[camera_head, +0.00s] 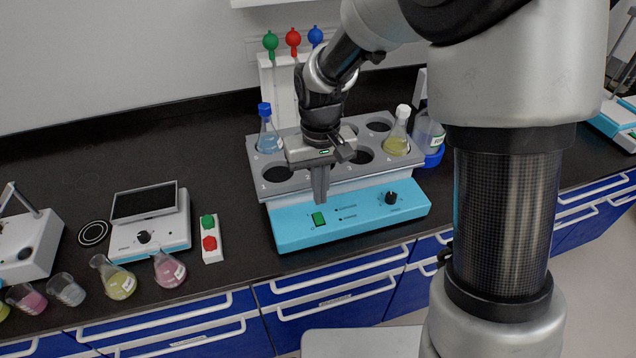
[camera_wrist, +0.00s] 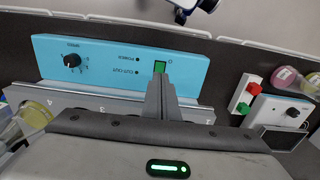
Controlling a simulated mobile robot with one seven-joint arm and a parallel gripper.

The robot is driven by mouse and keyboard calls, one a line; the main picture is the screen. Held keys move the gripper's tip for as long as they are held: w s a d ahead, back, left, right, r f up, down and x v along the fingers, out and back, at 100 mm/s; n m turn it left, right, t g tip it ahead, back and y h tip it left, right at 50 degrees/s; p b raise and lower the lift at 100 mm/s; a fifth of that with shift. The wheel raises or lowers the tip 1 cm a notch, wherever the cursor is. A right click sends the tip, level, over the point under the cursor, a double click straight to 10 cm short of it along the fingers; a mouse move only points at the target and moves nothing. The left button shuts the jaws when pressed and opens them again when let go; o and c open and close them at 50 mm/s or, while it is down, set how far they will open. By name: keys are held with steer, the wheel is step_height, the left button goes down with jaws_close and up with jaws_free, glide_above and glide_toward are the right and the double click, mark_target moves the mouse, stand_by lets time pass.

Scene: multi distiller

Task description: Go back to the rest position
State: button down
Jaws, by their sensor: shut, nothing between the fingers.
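My gripper (camera_head: 320,198) is in front of the multi distiller (camera_head: 350,207), a light blue unit with a grey rack of round wells. Its fingers are together and empty, pointing down by the green switch (camera_head: 319,219) on the front panel. In the wrist view, my gripper (camera_wrist: 161,80) has its tips beside the green switch (camera_wrist: 160,67); I cannot tell whether they touch it. A black knob (camera_head: 391,198) is on the panel's right. A blue-capped flask (camera_head: 268,138) and a white-capped flask with yellow liquid (camera_head: 397,142) stand in the rack.
A remote with green and red buttons (camera_head: 210,240) lies left of the distiller. A balance-like device (camera_head: 150,222) and several flasks and beakers stand farther left. Pipettes with coloured bulbs (camera_head: 292,40) stand behind. Blue drawers (camera_head: 330,295) line the counter front. Bare counter lies at the back left.

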steer(key=s+d+r+m+t+p, duration=0.1)
steer(key=s+d+r, duration=0.25)
steer(key=r, duration=0.45)
steer(key=s+d+r+m+t+p, duration=0.1)
steer(key=s+d+r+t+p, duration=0.2)
steer(key=r, duration=0.5)
steer(key=s+d+r+m+t+p, duration=0.1)
steer(key=s+d+r, duration=0.5)
steer(key=s+r, duration=0.2)
steer(key=shift+s+t, duration=0.3)
steer(key=shift+s, duration=0.8)
